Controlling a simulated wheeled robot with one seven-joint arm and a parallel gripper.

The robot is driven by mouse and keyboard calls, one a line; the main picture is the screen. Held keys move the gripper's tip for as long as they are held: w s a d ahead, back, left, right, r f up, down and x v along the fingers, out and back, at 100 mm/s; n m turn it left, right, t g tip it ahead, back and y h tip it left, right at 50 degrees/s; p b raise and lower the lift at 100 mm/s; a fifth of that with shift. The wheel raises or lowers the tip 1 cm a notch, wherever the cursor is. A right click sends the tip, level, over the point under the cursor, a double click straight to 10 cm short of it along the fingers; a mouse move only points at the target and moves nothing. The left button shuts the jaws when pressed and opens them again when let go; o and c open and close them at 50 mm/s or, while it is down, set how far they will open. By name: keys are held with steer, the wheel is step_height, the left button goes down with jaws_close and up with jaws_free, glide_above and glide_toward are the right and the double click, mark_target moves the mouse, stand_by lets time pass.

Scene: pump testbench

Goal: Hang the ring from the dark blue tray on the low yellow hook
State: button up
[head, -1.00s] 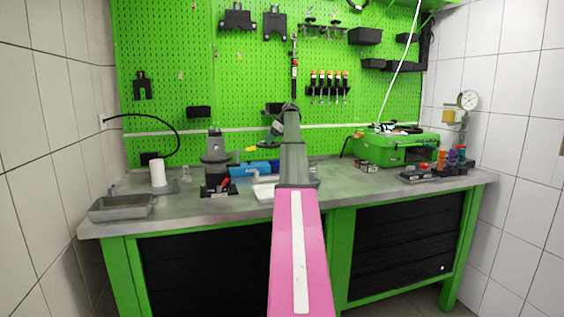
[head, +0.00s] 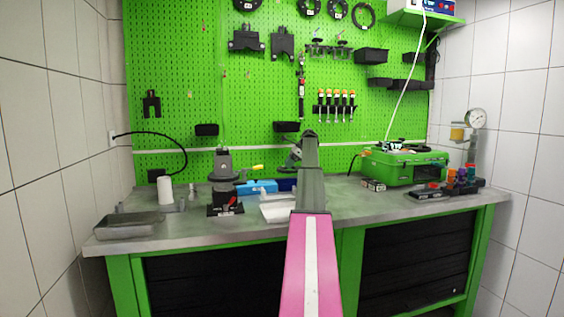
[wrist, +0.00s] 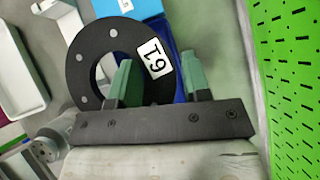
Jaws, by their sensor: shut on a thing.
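A black flat ring (wrist: 84,62) with a white number label is in the wrist view. My gripper (wrist: 158,75) is shut on it: one green finger passes at the hole, the other is at the outer edge beside the label. The dark blue tray (wrist: 184,42) shows partly behind the ring and fingers; in the head view a dark blue part (head: 287,184) shows beside my arm. My arm hides the gripper and ring in the head view. Small hooks (head: 190,94) are on the green pegboard; they are too small to tell which is the low yellow one.
The grey bench carries a grey tray (head: 127,226), a white cylinder (head: 165,191), a dark vise-like fixture (head: 223,180), a light blue tray (head: 262,187), a white tray (head: 272,210) and a green case (head: 404,167). Tools and black holders hang on the pegboard (head: 215,110).

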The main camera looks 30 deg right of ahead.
steer(key=d+f, duration=0.2)
steer(key=f, duration=0.1)
steer(key=d+f, duration=0.2)
steer(key=shift+w, duration=0.25)
steer(key=shift+f, duration=0.5)
steer(key=o, duration=1.2)
steer(key=shift+f, duration=0.15)
steer(key=shift+v, duration=5.35)
